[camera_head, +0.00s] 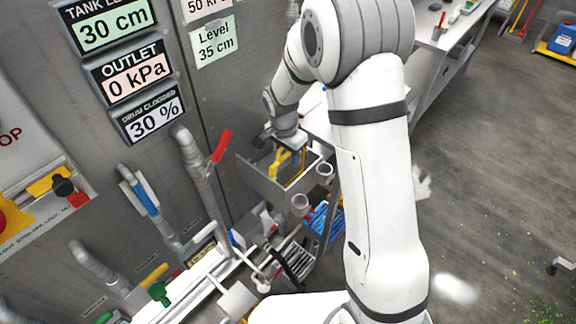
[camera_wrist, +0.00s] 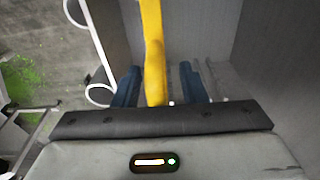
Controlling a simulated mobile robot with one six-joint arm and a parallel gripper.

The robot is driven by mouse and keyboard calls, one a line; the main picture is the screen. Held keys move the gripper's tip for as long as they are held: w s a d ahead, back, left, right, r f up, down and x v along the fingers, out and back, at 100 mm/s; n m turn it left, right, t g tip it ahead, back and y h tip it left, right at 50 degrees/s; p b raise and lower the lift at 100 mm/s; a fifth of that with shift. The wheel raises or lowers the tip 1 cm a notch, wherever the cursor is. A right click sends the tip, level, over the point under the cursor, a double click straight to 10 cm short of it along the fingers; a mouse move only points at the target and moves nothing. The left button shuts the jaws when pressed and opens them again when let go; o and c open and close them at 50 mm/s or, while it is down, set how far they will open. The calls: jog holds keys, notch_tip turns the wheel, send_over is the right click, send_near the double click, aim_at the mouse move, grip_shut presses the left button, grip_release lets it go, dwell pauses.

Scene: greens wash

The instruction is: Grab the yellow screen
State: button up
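The yellow screen shows as a yellow bar (camera_wrist: 153,50) in the wrist view, running up from between my fingers. In the head view its yellow part (camera_head: 279,162) stands in a grey metal holder (camera_head: 262,184) on the wall side. My gripper (camera_wrist: 158,86) has its two dark blue fingers on either side of the yellow bar. A clear gap shows between the bar and the right finger, and the left finger is very close to it. My gripper (camera_head: 285,150) is over the holder in the head view. The lower part of the screen is hidden.
Two ring holders (camera_head: 300,205) stick out from the holder's side. A red-handled valve (camera_head: 221,147) on a grey pipe stands just left. A blue basket (camera_head: 322,218) sits below. A workbench (camera_head: 440,40) is behind; the floor at right is mostly open.

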jog(key=shift+c, duration=0.4)
grip_shut()
